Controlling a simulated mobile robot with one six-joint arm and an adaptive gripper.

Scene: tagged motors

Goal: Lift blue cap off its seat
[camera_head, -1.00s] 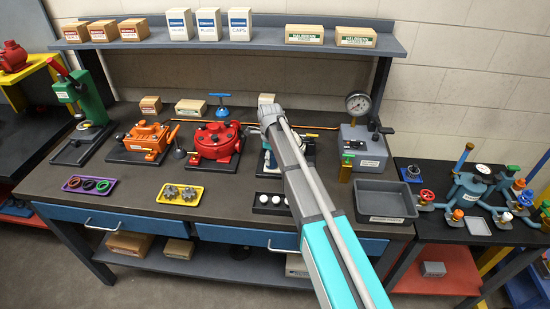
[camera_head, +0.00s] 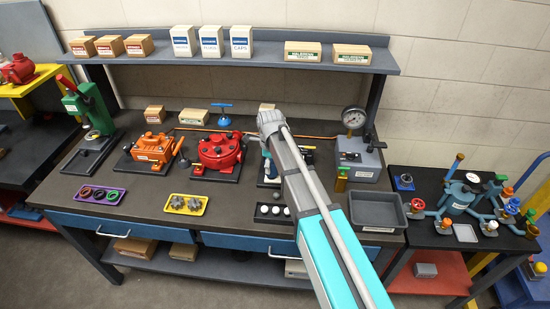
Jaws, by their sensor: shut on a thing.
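My arm reaches from the bottom of the head view to its grey wrist, above the third unit (camera_head: 267,181) on the bench, right of the red housing (camera_head: 217,151). This unit is mostly hidden by my arm; only parts of its black base and a pale, bluish piece show at the arm's left edge. My gripper's jaws are hidden behind the arm, so what they touch does not show. I cannot make out a blue cap or its seat there. A separate blue T-shaped piece (camera_head: 223,115) stands behind the red housing.
An orange unit (camera_head: 152,148) and a green press (camera_head: 90,122) stand to the left. Along the front are a purple tray (camera_head: 93,203), a yellow tray (camera_head: 185,213) and a black tray of white balls (camera_head: 271,220). A gauge box (camera_head: 360,160) and an empty grey bin (camera_head: 377,226) are at right.

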